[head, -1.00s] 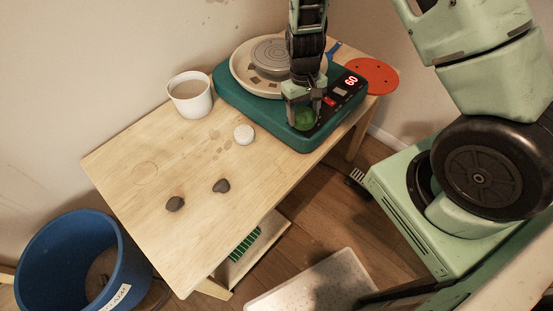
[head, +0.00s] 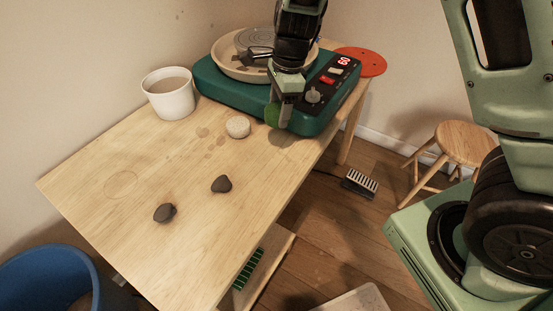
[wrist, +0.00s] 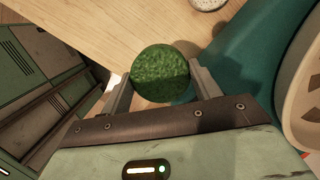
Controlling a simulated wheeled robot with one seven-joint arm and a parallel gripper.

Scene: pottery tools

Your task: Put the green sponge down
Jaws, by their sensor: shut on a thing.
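The green sponge (wrist: 160,73) is round and sits between the two fingers of my gripper (wrist: 160,88) in the wrist view. In the head view my gripper (head: 281,112) is shut on the sponge (head: 272,114), partly hidden behind a finger. It is at the front edge of the teal pottery wheel (head: 225,92), above the wooden table (head: 120,185). Whether the sponge touches the wheel's housing or the table, I cannot tell.
A round pale sponge (head: 238,127) lies left of my gripper. A white pot (head: 169,94) stands at the back left. Two dark stones (head: 221,184) lie in the middle. The table's left part is clear. An orange disc (head: 360,62) lies beyond the wheel.

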